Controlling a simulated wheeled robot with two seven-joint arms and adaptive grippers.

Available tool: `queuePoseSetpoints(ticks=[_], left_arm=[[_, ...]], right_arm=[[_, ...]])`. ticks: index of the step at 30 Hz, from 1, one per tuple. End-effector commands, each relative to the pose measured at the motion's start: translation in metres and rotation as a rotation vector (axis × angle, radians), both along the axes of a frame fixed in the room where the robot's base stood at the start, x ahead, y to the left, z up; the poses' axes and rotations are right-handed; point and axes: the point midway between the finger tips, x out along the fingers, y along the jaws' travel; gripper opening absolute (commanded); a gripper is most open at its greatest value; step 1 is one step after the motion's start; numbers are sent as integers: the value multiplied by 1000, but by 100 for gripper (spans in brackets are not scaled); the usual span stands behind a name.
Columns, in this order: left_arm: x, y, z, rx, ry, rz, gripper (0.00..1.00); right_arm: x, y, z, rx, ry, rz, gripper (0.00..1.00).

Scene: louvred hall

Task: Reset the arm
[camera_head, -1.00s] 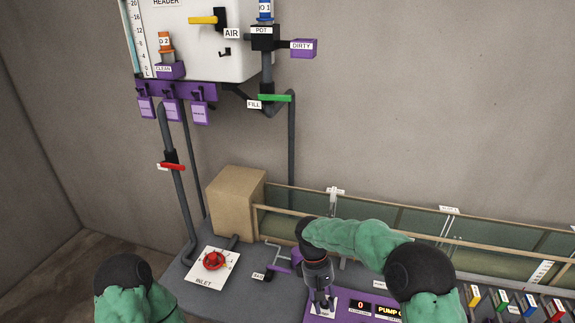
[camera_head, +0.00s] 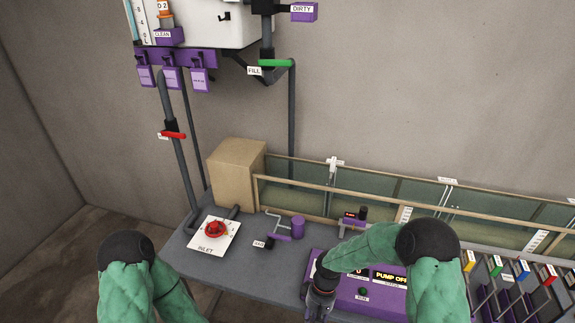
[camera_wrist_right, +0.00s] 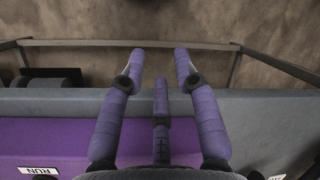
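My right arm in its green sleeve (camera_head: 370,248) reaches left over the purple pump panel (camera_head: 352,300) in the head view. Its dark wrist (camera_head: 320,290) hangs at the panel's left part, and the fingertips are cut off by the lower edge. In the right wrist view my right gripper (camera_wrist_right: 160,72) has its purple fingers spread with nothing between them. They point across the bench's grey front edge (camera_wrist_right: 260,103) towards the brown floor. My left arm (camera_head: 130,285) is bent at the lower left. Its gripper is out of view.
A red inlet valve (camera_head: 215,229) and a purple crank (camera_head: 285,228) stand on the bench behind the right wrist. A glass-sided flume (camera_head: 400,205) runs along the back. Coloured labelled levers (camera_head: 510,270) stand at the right. A tan box (camera_head: 237,172) sits at the back left.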

Motion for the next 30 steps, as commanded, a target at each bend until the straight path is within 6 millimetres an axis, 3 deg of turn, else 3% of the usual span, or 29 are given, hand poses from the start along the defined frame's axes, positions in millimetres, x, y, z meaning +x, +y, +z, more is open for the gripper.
queuePoseSetpoints(ticks=[1,3,9,12,19,30], left_arm=[[0,0,-7,0,0,0,52],[0,0,-11,0,0,0,52],[0,0,-25,0,0,0,52],[0,0,-30,0,0,0,52],[0,0,-37,0,0,0,52],[0,0,-38,0,0,0,52]], right_arm=[[-16,0,-23,28,3,-45,31],[-33,2,-46,65,-14,-110,31],[-83,2,-94,128,-64,-317,31],[-105,-2,-109,136,-95,-417,31],[-138,-14,-123,120,-147,-563,31],[-139,-15,-124,119,-151,-570,31]])
